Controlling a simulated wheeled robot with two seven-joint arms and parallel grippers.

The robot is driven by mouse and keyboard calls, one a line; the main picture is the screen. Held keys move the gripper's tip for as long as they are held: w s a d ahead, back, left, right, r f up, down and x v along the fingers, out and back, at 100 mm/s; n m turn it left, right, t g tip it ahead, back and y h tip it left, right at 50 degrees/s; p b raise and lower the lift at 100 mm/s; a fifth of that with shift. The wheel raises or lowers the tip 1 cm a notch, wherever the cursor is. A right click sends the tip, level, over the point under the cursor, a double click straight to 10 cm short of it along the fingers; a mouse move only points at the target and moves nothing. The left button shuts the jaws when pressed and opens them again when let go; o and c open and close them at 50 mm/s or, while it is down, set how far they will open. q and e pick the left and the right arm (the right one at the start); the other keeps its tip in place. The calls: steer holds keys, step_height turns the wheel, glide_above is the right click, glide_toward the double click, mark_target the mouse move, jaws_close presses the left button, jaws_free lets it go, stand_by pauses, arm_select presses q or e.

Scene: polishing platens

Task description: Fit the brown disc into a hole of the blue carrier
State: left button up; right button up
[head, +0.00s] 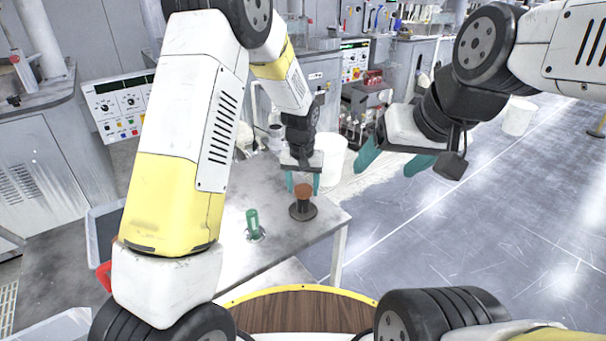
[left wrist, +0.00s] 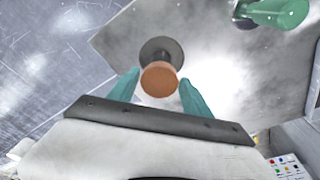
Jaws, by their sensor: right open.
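The brown disc (head: 303,190) sits on top of a dark round stand (head: 303,211) near the table's right edge. My left gripper (head: 303,184) points down just above it, with its teal fingers open. In the left wrist view the brown disc (left wrist: 159,79) shows in front of the opening between the fingers (left wrist: 159,88), with gaps at both sides. The dark stand (left wrist: 161,48) shows behind it. My right gripper (head: 395,160) is open and empty, held out over the floor to the right. I cannot make out a blue carrier in either view.
A green cylinder (head: 252,222) stands on a small base left of the stand, on the grey table (head: 285,245). A white bin (head: 330,152) is behind the table. A machine with a control panel (head: 126,105) stands at the left.

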mark_target(302, 194)
arm_select(q)
steer(key=shift+o, duration=0.9)
steer(key=shift+r, duration=0.2)
step_height(302, 194, up, 12)
steer(key=s, duration=0.2)
steer(key=s+a+r+t+h, duration=0.2)
steer(key=s+a+r, duration=0.7)
steer(key=s+r, duration=0.1)
steer(key=s+a+r+t, duration=0.1)
steer(key=s+a, duration=0.1)
steer(key=s, duration=0.5)
steer(key=s+a+r+n+t, duration=0.1)
steer(key=s+a, duration=0.2)
steer(key=s, duration=0.4)
steer(key=shift+s+r, duration=0.2)
